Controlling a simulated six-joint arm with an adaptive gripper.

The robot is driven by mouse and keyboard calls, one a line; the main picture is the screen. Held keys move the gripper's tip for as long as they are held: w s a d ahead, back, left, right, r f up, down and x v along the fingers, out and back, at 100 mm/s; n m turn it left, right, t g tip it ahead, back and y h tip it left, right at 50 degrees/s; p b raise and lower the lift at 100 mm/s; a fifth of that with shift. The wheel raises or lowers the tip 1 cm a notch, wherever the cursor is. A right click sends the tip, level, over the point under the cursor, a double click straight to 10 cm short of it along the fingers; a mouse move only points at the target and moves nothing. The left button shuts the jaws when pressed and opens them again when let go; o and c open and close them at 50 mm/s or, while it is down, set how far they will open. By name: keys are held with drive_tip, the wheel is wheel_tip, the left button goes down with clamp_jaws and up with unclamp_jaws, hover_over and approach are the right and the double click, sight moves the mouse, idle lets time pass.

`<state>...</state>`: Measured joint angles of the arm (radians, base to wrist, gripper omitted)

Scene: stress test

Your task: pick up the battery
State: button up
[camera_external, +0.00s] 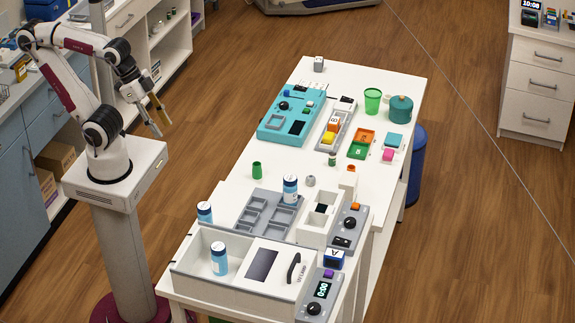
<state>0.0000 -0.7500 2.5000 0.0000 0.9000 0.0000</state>
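My gripper (162,128) hangs left of the white table (225,200), over the floor, with its two fingers apart and nothing between them. I cannot tell for sure which thing is the battery. Three blue-and-white cylinders stand upright: one on the grey tray (290,189), one at the tray's left (204,212), and one in the white open box (219,259). They look like cans. My gripper is well apart from all of these.
A teal panel (285,121) with knobs, a green cup (373,100) and a teal pot (400,109) stand toward the back. A grey device with a knob (348,228) and a timer unit (319,295) line the front right. Shelves and cabinets stand behind my arm.

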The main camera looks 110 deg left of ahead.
drive_tip(key=shift+w, duration=0.1)
drive_tip(key=w+a+f+n+t+y, duration=0.15)
drive_tip(key=w+a, duration=0.25)
drive_tip(key=w, duration=0.6)
drive_tip(key=w+a+f+t, duration=0.1)
drive_tip(key=w+a+f, duration=0.1)
drive_tip(key=w+a, duration=0.5)
drive_tip(key=w+a+f+n+t+y, duration=0.1)
drive_tip(key=w+a, duration=0.1)
drive_tip(key=w, duration=1)
drive_tip(key=n+t+y, duration=0.3)
drive_tip(key=y, duration=0.1)
approach(331, 154)
drive_tip(key=w, duration=0.2)
drive_tip(key=shift+w+a+h, duration=0.25)
drive_tip(key=shift+a+f, duration=0.4)
drive_tip(key=shift+x, duration=1.3)
drive_tip(key=shift+w+f, duration=0.1)
